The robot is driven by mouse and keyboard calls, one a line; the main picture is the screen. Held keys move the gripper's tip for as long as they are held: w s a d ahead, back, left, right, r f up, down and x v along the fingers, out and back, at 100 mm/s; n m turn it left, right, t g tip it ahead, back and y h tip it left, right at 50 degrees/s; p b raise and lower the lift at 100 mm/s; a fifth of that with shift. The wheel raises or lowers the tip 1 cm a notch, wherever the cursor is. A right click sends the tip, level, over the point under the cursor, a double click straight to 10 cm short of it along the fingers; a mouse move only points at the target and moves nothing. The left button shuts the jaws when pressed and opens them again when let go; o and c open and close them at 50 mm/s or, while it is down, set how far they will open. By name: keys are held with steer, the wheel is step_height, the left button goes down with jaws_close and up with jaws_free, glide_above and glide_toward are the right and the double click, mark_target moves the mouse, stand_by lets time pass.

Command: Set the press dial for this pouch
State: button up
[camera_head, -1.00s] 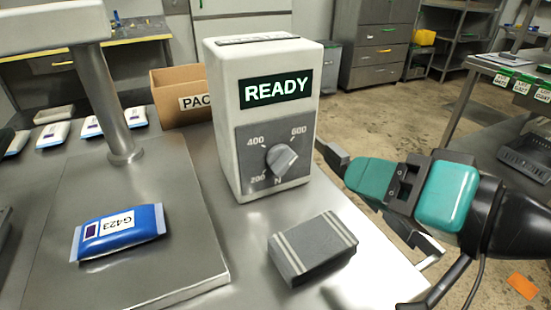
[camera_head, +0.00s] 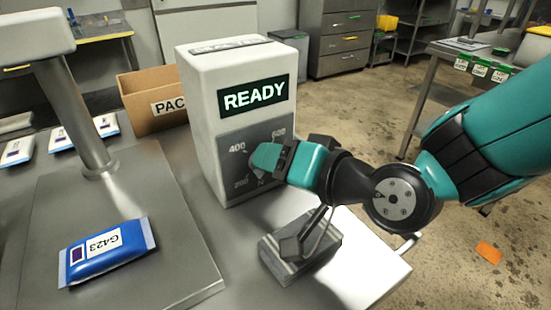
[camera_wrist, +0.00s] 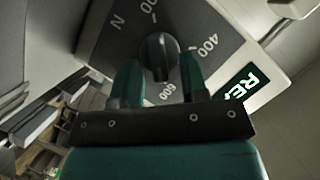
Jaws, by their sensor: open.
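The blue pouch (camera_head: 105,250) lies flat on the grey press plate (camera_head: 175,285), its label reading G423. The white control box (camera_head: 212,160) shows READY on its green display (camera_head: 255,94). Its grey dial panel (camera_head: 232,150) carries the marks N, 200, 400 and 600. My gripper (camera_head: 265,158) is in front of the panel and hides the knob in the head view. In the wrist view the dark round knob (camera_wrist: 158,52) sits between the tips of my gripper (camera_wrist: 160,76), which is open with a finger on each side. I cannot tell the knob's exact setting.
A grey block with pale stripes (camera_head: 282,262) lies on the table below my wrist. Several white pouches (camera_head: 62,140) lie at the back left. A metal post (camera_head: 75,115) rises from the press plate.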

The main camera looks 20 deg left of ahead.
jaws_close()
steer(key=shift+r, duration=0.1)
steer(key=n+p, duration=0.1)
steer(key=n+h+p, duration=0.1)
steer(key=shift+s+a+r+t+p, duration=0.1)
steer(key=shift+s+t+p, duration=0.1)
steer(key=shift+t+p, duration=0.2)
jaws_free()
steer(key=shift+a, duration=0.1)
steer(key=shift+w, duration=0.1)
